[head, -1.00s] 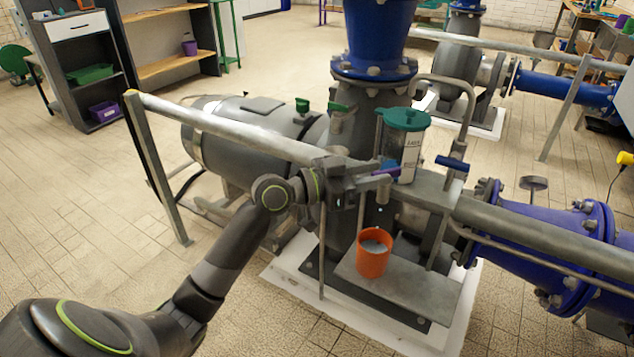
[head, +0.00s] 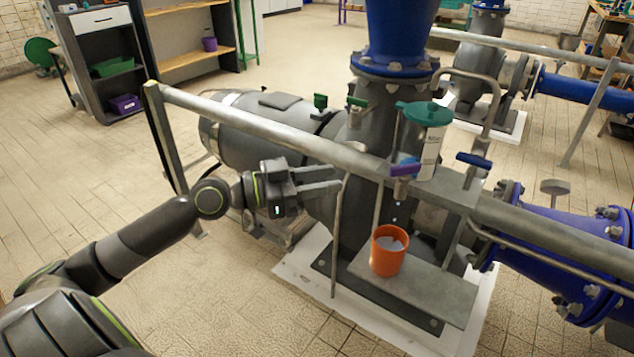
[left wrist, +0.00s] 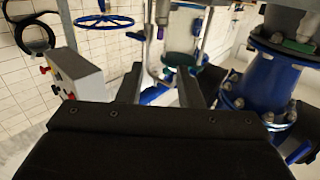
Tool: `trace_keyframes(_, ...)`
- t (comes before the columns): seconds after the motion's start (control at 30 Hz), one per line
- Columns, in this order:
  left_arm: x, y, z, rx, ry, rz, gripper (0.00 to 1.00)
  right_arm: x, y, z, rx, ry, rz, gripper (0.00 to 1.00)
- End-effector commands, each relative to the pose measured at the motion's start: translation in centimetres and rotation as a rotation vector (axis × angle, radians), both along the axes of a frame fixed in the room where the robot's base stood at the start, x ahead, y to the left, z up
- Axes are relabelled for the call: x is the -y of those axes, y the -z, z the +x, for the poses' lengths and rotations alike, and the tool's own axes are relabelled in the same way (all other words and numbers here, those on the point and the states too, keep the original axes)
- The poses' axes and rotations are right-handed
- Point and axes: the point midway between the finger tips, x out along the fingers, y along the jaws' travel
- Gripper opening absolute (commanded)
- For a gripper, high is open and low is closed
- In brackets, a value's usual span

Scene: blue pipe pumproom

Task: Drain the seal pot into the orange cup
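The seal pot (head: 431,148) is a clear cylinder with a green lid, on the bracket behind the grey rail. A drain valve with a purple lever (head: 405,169) is below and left of it, the lever lying roughly level. Small pale specks show under this valve, above the orange cup (head: 386,258). The cup stands upright on the grey plate with something pale inside. My left gripper (head: 338,181) is open and empty, left of the valve and apart from it. In the left wrist view its two fingers (left wrist: 160,88) stand apart. My right gripper is not seen.
The grey rail (head: 270,132) runs across in front of the pump. A blue-handled valve (head: 474,160) is right of the pot. A thin upright pipe (head: 337,240) stands between my gripper and the cup. The floor at front left is clear.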

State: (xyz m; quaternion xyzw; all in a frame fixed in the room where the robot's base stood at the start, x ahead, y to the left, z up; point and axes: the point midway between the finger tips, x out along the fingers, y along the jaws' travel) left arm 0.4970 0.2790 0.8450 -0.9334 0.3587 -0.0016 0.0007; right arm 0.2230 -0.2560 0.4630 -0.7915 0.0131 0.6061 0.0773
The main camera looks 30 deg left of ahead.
Motion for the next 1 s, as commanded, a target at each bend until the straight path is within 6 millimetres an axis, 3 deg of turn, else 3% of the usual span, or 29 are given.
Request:
trace_keyframes(0.8,-0.6,0.1,-0.7,-0.004,-0.003,0.000,0.33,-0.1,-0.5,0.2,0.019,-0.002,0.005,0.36)
trace_keyframes(0.93,-0.3,1.8,-1.1,-0.033,-0.003,0.008,0.33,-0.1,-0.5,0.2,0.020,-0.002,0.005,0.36)
trace_keyframes(1.0,0.0,4.2,-1.7,-0.075,-0.005,0.023,0.33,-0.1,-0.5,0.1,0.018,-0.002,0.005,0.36)
